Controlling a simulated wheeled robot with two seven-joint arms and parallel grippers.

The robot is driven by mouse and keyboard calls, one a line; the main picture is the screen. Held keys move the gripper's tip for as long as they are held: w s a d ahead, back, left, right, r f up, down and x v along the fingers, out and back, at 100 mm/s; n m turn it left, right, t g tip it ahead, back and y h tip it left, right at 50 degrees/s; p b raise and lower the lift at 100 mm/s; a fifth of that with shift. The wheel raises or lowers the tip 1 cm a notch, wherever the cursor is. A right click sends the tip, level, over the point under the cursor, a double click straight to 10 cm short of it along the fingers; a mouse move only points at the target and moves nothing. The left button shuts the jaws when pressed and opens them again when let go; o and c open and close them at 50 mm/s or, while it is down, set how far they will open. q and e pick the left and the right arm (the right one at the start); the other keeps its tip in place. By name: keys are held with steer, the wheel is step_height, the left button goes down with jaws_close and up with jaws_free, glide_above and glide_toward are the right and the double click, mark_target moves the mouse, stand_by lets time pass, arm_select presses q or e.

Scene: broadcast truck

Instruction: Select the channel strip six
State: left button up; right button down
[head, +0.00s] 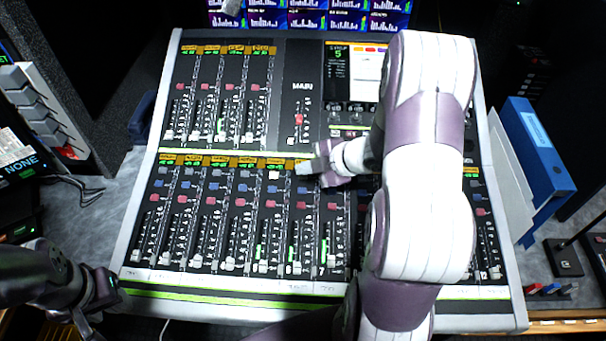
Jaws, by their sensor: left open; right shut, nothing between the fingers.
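The mixing console (140,215) fills the middle of the head view, with a lower row of channel strips. Strip six (295,225) is marked "6" near its fader, left of strip seven (328,235). A pale, lit button (274,175) shows at the top of the strip left of six. The console's small display (337,62) reads "STRIP 5". My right gripper (304,168) is shut and empty, its tips over the top of strip six, hiding the button there. I cannot tell whether it touches. My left gripper (114,296) is open and empty at the lower left, off the console.
My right arm covers much of the console's right side. A blue binder (540,150) stands right of the console. Lit screens (305,18) line the back. A dark device (18,170) and a speaker-like box (75,100) stand at left. Grey desk (95,205) shows between.

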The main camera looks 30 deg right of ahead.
mark_target(306, 185)
stand_by(0.4)
steer(key=shift+f, duration=0.4)
steer(key=shift+w+f+b, duration=0.1)
steer(key=shift+f+b, duration=0.3)
stand_by(0.5)
stand_by(0.3)
steer(key=shift+r+p, duration=0.8)
steer(key=shift+p, duration=0.1)
steer(key=r+p, duration=0.5)
steer(key=shift+s+a, duration=0.15)
steer(key=shift+s, duration=0.25)
